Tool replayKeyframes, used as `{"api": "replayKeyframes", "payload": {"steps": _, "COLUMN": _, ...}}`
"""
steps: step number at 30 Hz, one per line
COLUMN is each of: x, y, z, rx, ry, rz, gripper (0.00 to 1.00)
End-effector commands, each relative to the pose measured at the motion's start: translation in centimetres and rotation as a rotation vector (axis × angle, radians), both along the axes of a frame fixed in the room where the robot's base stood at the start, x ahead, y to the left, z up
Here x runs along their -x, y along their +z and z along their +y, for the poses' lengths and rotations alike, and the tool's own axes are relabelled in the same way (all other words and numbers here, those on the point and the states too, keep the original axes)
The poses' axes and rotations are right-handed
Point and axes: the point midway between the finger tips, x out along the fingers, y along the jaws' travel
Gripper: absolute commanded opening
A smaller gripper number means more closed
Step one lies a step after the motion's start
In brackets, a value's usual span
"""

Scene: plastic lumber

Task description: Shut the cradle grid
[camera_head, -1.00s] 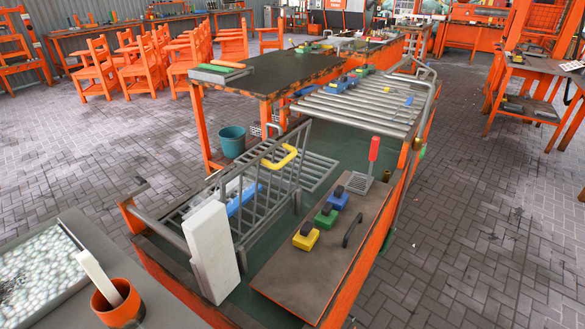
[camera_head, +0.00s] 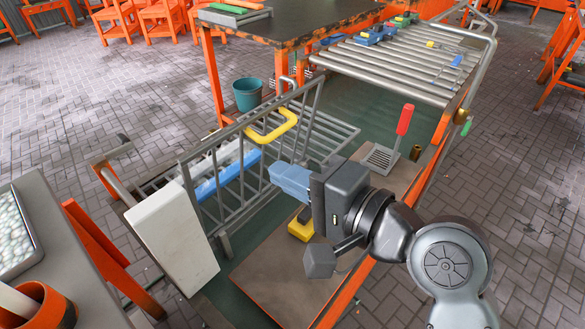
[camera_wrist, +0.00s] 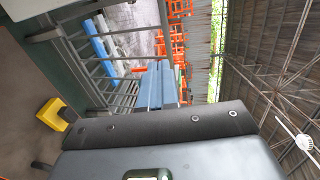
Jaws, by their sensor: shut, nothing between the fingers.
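The cradle grid (camera_head: 232,172) is a grey barred gate, standing raised and leaning slightly, with a yellow handle (camera_head: 286,129) on its upper rail. Behind it, a white bar and a blue bar (camera_head: 228,175) lie on the lower grey bars of the cradle. My gripper (camera_head: 272,173) is on the near side of the grid, below and right of the handle. Its blue fingers are closed together and empty, pointing at the bars; I cannot tell whether they touch. In the wrist view the closed fingers (camera_wrist: 160,85) are beside the grid's bars (camera_wrist: 112,88).
A white block (camera_head: 172,240) stands at the grid's near end. A yellow block (camera_head: 299,230) on the brown board (camera_head: 280,272) is partly hidden by my gripper. A red-handled tool (camera_head: 404,120) stands farther back. A roller table (camera_head: 385,70) lies behind.

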Motion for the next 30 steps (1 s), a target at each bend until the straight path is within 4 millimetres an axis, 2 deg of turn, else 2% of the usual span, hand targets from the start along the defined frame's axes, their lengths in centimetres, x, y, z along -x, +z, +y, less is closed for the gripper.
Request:
{"api": "replayKeyframes", "payload": {"steps": 3, "x": -1.4, "y": -0.3, "z": 2.0, "rx": 0.001, "ry": 0.003, "rz": -0.001, "gripper": 0.0}}
{"api": "replayKeyframes", "payload": {"steps": 11, "x": -4.5, "y": -0.9, "z": 5.9, "rx": 0.0, "ry": 0.001, "rz": -0.002, "gripper": 0.0}}
{"api": "replayKeyframes", "payload": {"steps": 15, "x": -5.7, "y": -0.4, "z": 7.4, "rx": 0.001, "ry": 0.0, "rz": -0.003, "gripper": 0.0}}
{"api": "replayKeyframes", "payload": {"steps": 21, "x": -6.6, "y": -0.3, "z": 8.4, "rx": 0.001, "ry": -0.001, "rz": -0.001, "gripper": 0.0}}
{"api": "replayKeyframes", "payload": {"steps": 30, "x": -6.7, "y": -0.3, "z": 8.6, "rx": 0.001, "ry": -0.002, "rz": -0.001, "gripper": 0.0}}
